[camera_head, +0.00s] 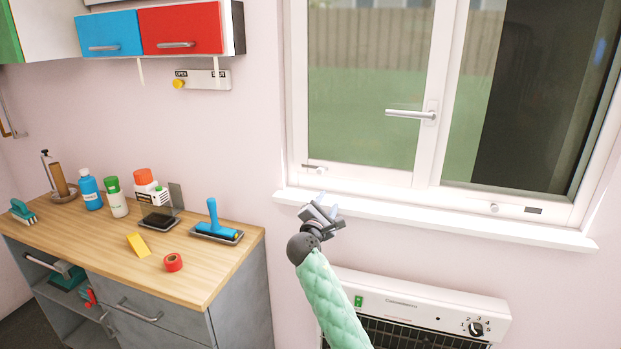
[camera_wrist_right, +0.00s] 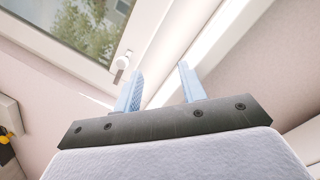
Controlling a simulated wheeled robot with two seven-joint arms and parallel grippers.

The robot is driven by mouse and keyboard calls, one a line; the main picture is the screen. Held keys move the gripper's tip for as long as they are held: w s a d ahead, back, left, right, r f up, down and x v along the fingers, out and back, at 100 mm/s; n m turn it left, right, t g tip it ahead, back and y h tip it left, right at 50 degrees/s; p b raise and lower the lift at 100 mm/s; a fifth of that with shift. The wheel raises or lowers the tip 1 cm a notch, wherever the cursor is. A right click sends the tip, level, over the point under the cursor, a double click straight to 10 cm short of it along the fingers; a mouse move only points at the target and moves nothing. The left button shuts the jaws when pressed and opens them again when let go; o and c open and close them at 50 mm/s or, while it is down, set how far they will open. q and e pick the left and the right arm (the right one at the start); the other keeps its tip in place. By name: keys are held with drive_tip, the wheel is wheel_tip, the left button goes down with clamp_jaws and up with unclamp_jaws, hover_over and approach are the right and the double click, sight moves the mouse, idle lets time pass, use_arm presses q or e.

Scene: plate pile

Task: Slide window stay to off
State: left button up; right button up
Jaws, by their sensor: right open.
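The window (camera_head: 430,180) has a white frame. A small light fitting with a short bar (camera_head: 315,168) sits on the lower left of its frame, and a small round knob (camera_head: 494,208) with a dark plate (camera_head: 533,210) beside it sits at the lower right. I cannot tell for sure which is the window stay. My right gripper (camera_head: 321,207) is open and empty just below and in front of the sill, under the left fitting. In the right wrist view its two blue fingers (camera_wrist_right: 160,85) stand apart, with a white fitting (camera_wrist_right: 122,62) beyond the left finger. My left gripper is out of view.
The white sill (camera_head: 450,222) juts out below the window. A white heater (camera_head: 420,300) stands below it, right of my right arm. A workbench (camera_head: 170,260) with bottles and tools is at left. The window handle (camera_head: 410,114) sticks out above.

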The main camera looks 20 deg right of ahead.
sight(320, 173)
drive_tip(key=w+r+n+t, duration=0.1)
drive_tip(key=w+n, duration=0.1)
drive_tip(key=n, duration=0.3)
drive_tip(key=w+r+n+t+y+p, duration=0.1)
drive_tip(key=w+r+n, duration=0.1)
drive_tip(key=n, duration=0.3)
drive_tip(key=w+r+n+t+p, duration=0.1)
drive_tip(key=w+r+n, duration=0.1)
drive_tip(key=n, duration=0.3)
drive_tip(key=shift+w+a+r+t+y, duration=0.15)
drive_tip(key=shift+w+a+t+y, duration=0.15)
drive_tip(key=shift+w+a+t, duration=0.15)
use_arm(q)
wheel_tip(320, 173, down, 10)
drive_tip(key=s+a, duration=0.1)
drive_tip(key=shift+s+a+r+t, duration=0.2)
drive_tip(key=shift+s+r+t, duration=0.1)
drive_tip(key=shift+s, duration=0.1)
use_arm(e)
drive_tip(key=shift+w+d+r, duration=0.1)
drive_tip(key=shift+w+d, duration=0.15)
drive_tip(key=shift+w, duration=0.2)
drive_tip(key=shift+c, duration=0.2)
clamp_jaws()
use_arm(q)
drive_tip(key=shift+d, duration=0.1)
